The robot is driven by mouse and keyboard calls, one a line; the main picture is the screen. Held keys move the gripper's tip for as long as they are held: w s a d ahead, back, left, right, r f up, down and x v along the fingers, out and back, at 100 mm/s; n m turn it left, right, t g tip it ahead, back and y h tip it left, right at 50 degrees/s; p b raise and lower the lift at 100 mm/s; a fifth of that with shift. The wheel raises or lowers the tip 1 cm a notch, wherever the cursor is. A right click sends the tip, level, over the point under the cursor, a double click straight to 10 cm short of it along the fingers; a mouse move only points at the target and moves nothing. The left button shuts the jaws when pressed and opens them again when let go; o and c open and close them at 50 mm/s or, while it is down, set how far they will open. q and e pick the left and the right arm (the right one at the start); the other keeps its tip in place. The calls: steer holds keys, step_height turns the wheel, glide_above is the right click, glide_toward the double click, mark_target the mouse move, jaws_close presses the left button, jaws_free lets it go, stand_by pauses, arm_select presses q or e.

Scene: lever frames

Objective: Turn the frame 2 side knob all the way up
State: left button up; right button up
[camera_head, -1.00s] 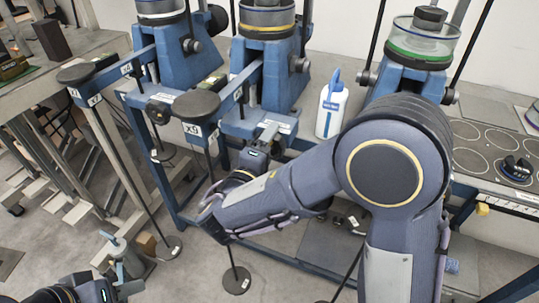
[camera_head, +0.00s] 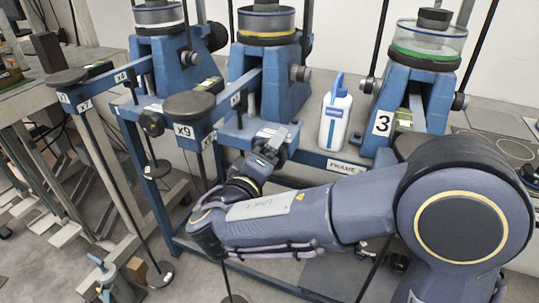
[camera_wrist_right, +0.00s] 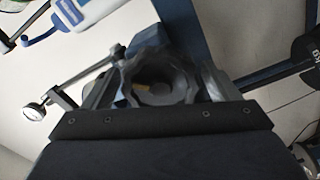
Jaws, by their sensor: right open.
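The middle frame (camera_head: 256,72), with a yellow-ringed clear cup on top, stands between the white-ringed and green-ringed frames; I take it as frame 2. A round grey knob (camera_head: 300,73) is on its right side. My right gripper (camera_head: 281,140) is low in front of this frame, below that grey knob and apart from it. In the right wrist view a dark scalloped knob (camera_wrist_right: 160,82) lies between the open jaws; whether they touch it cannot be told. My gripper hides this knob in the head view. My left gripper is out of view.
Weight arms with black discs (camera_head: 190,105) stick out towards me, with thin rods hanging below. A white and blue bottle (camera_head: 335,115) stands right of the middle frame. Frame 3 (camera_head: 410,105) is behind my right arm. A bench (camera_head: 20,85) is at left.

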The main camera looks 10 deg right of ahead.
steer(key=b+v, duration=0.2)
steer(key=v, duration=0.4)
steer(key=shift+a, duration=0.15)
steer(key=w+d+n+p, duration=0.1)
steer(key=n, duration=0.2)
steer(key=w+d+n+p, duration=0.1)
steer(key=w+n, duration=0.1)
steer(key=n, duration=0.1)
steer(key=w+d+n+p, duration=0.1)
steer(key=n+p, duration=0.1)
steer(key=n, duration=0.1)
steer(key=shift+w+d+n, duration=0.2)
steer(key=shift+w+n, duration=0.1)
steer(key=shift+w, duration=0.05)
steer(key=c, duration=1.3)
steer(key=shift+w, duration=0.1)
